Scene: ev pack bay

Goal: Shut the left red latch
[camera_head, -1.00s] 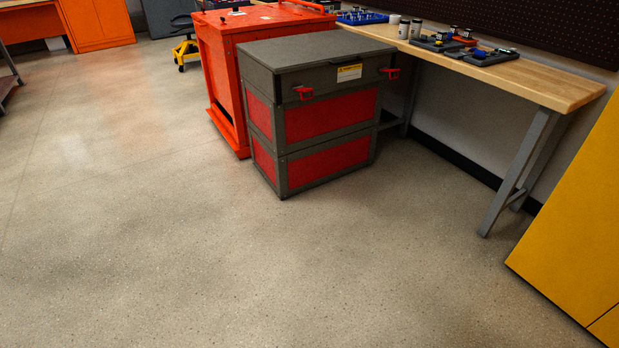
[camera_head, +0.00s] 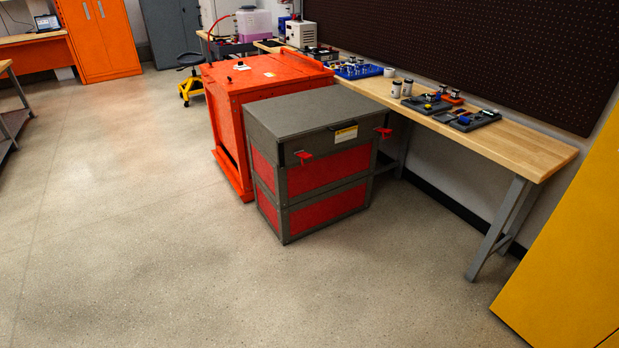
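The left red latch (camera_head: 304,158) is on the front face of a grey chest with red panels (camera_head: 320,180), just under its lid (camera_head: 310,108). It appears to stick out from the face, but it is too small to tell its exact position. A second red latch (camera_head: 383,133) is at the right end of the same face. The lid lies down flat on the chest. A white and yellow label (camera_head: 346,134) sits between the latches. Neither of my grippers shows in the head view.
An orange crate (camera_head: 225,120) stands beside the chest at the back left. A wooden workbench (camera_head: 500,145) with small parts runs along the wall behind and right. A yellow cabinet (camera_head: 570,250) stands at the right. The floor (camera_head: 150,260) in front and left is clear.

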